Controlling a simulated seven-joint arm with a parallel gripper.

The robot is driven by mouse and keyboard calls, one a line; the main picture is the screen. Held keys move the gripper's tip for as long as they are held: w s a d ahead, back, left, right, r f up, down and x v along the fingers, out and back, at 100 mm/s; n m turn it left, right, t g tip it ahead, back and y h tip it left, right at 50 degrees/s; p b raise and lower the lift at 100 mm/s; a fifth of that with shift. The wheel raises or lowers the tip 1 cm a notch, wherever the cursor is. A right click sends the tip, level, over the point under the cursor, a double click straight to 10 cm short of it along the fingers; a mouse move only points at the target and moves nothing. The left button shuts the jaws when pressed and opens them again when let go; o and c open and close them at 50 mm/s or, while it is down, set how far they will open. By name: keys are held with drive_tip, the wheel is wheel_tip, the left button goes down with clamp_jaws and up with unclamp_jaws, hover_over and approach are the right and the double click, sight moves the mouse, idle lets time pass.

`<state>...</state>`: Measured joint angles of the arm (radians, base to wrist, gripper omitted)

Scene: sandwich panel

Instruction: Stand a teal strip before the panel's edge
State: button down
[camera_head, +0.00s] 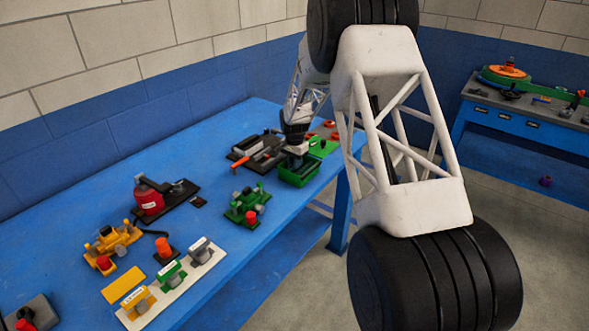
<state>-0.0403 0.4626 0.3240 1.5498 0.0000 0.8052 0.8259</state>
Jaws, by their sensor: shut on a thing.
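My gripper (296,153) is small and far off, at the far end of the blue table. It is over or at a green open box (297,175). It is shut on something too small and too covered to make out. I cannot pick out a teal strip. A dark fixture with grey flat parts (257,149) lies just left of the gripper, and an orange-red piece (240,163) sticks out at its front. I cannot tell which of these parts is the panel or where its edge runs.
The blue table (90,190) also bears a green device (247,204), a red round device (149,199), a yellow device (112,239) and a white strip with clamps (180,287). A green plate (322,147) lies right of the gripper. Another bench (530,115) stands at the right.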

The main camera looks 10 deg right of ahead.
drive_tip(key=shift+r, duration=0.1)
drive_tip(key=shift+r, duration=3.4)
drive_tip(key=w+a+r, duration=0.3)
drive_tip(key=w+a, duration=1)
drive_tip(key=shift+w+a, duration=0.25)
drive_tip(key=shift+f, duration=0.1)
